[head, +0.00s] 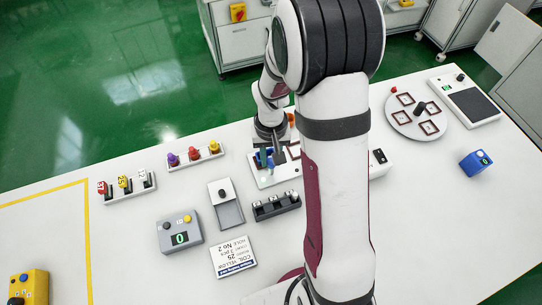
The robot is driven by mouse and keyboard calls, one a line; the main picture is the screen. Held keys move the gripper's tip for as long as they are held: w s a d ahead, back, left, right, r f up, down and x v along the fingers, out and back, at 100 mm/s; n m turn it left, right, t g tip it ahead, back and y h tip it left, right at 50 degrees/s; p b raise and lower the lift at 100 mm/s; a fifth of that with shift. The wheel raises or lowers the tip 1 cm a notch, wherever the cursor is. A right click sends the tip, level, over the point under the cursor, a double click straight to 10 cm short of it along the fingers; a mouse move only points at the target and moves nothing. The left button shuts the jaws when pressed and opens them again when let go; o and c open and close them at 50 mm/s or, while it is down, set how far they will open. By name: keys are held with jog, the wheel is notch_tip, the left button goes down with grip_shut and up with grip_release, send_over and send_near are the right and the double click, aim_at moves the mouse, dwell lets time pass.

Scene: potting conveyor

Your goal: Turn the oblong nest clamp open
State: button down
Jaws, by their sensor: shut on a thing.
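A white fixture plate (267,182) lies near the far edge of the table, partly hidden behind my arm. Blue parts, which look like a clamp handle (262,160), stand on it under my gripper. My gripper (270,153) points down over the plate and is shut at this blue handle. The contact is small and partly covered, so the clamp's exact angle cannot be told.
A round turntable (419,132) and a blue counter (476,162) stand right. The front right table is clear.

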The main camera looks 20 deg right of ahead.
jog(key=m, duration=1)
jog(key=shift+m, duration=2.5)
jog(key=c, duration=0.7)
grip_release()
jog(key=shift+o, duration=0.2)
